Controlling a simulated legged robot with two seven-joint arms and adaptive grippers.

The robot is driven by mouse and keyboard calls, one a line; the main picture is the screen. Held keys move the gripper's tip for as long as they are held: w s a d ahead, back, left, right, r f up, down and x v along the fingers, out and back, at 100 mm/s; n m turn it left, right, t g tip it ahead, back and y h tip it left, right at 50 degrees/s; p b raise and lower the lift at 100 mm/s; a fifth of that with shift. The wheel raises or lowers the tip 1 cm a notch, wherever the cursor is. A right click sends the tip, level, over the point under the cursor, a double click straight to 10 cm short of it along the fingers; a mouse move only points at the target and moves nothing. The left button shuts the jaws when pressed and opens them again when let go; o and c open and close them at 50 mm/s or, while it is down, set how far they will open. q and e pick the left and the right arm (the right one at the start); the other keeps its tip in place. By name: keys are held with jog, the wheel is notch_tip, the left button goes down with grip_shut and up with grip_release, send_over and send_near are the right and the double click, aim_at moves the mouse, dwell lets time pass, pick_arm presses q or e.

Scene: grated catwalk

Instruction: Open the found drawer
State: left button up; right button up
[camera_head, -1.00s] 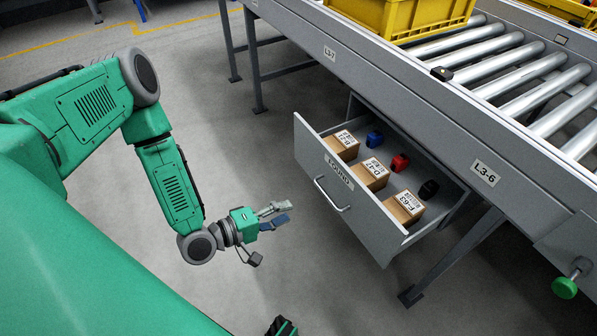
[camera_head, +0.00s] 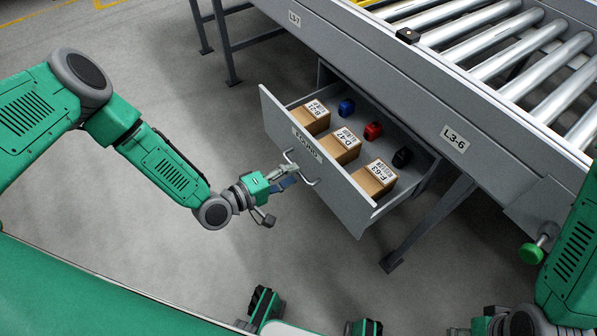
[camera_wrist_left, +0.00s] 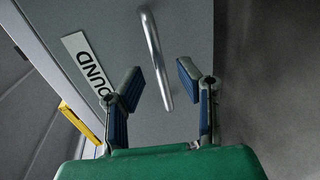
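The grey drawer (camera_head: 345,207) labelled FOUND is pulled out from under the conveyor, showing its inside. Its bar handle (camera_head: 313,182) is on the front panel, and shows in the left wrist view (camera_wrist_left: 152,45). My left gripper (camera_head: 290,177) is at the handle. In the left wrist view, my left gripper (camera_wrist_left: 161,72) has its two blue-padded fingers apart, with the handle bar between them in the picture; contact is not clear. My right gripper (camera_head: 485,324) is partly in view at the bottom edge; its fingers cannot be made out.
The drawer holds several items: labelled cardboard boxes (camera_head: 373,179), a blue item (camera_head: 346,107), a red item (camera_head: 372,131) and a black item (camera_head: 402,157). The roller conveyor (camera_head: 445,140) stands above it on grey legs. A green knob (camera_head: 530,254) sticks out at right. The floor before the drawer is clear.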

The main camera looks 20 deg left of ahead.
pick_arm(q)
jog(key=shift+x, duration=1.15)
jog(key=shift+w+f, duration=0.1)
jog(key=shift+w, duration=0.05)
jog(key=shift+w+a, duration=0.1)
jog(key=shift+a, duration=0.05)
jog(key=shift+c, duration=0.5)
grip_shut()
jog(key=shift+d, duration=0.25)
jog(key=f+v, duration=0.1)
jog(key=v, duration=0.7)
jog(key=shift+s+a+f, duration=0.25)
jog(key=shift+s+f, duration=0.05)
jog(key=shift+f, duration=0.2)
